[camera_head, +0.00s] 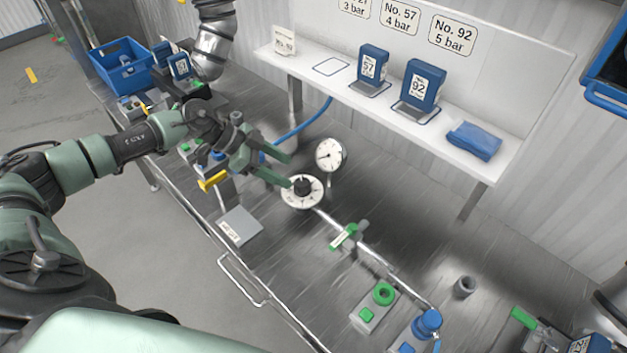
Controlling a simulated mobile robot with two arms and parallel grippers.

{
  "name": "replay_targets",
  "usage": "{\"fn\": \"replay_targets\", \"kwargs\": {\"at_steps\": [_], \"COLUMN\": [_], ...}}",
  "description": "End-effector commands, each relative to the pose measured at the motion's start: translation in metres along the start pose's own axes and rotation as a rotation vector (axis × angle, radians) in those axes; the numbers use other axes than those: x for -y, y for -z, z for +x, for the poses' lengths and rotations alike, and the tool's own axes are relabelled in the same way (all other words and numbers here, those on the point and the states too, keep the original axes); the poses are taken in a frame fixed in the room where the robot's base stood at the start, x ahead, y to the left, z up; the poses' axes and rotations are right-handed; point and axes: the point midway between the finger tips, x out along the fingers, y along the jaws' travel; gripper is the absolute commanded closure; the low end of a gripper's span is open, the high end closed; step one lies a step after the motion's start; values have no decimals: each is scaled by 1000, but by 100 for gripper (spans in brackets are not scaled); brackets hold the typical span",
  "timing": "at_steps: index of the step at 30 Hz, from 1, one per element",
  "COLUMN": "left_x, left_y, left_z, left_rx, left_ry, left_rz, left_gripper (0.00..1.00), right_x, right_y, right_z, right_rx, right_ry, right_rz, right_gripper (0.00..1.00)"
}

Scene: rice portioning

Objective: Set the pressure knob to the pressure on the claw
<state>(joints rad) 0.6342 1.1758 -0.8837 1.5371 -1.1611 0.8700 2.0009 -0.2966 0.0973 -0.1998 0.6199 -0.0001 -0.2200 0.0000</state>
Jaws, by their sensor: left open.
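The pressure knob (302,187) is a black knob on a round white dial on the steel bench. Its scale is too small to read. My left gripper (289,172) is open and empty, with its green fingertips just left of the knob and one finger close to the dial. A round white gauge (330,153) stands behind the knob; its reading is unclear. I cannot identify the claw for certain. A blue block with a white label (180,66) stands at the back left, its number unreadable. Wall signs pair No. 57 with 4 bar (400,17) and No. 92 with 5 bar (453,35).
A green-handled valve (345,236) lies right of the knob. A blue crate (122,65) is back left.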

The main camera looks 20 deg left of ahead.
Motion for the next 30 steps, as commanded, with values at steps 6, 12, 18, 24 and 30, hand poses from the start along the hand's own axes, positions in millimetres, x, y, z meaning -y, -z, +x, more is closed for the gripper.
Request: {"fn": "replay_targets", "kwargs": {"at_steps": [6, 12, 18, 24, 30], "left_x": [0, -1, 0, -1, -1], "left_y": [-4, -3, -5, -6, -6], "left_z": [16, 50, 70, 75, 74], "left_rx": [21, 18, 18, 19, 18], "left_ry": [-10, -10, -8, -7, -7], "left_rz": [-15, -13, -13, -12, -12], "left_gripper": [40, 40, 40, 40, 62], "right_x": [13, 23, 19, 14, 12], "right_y": [1, 2, 2, 1, 1], "right_z": [-9, -18, -22, -22, -21], "right_rx": [0, -1, 0, 1, 1], "right_ry": [15, 27, 22, 17, 15], "right_rz": [6, 11, 9, 6, 5], "right_gripper": [100, 100, 100, 100, 100]}}
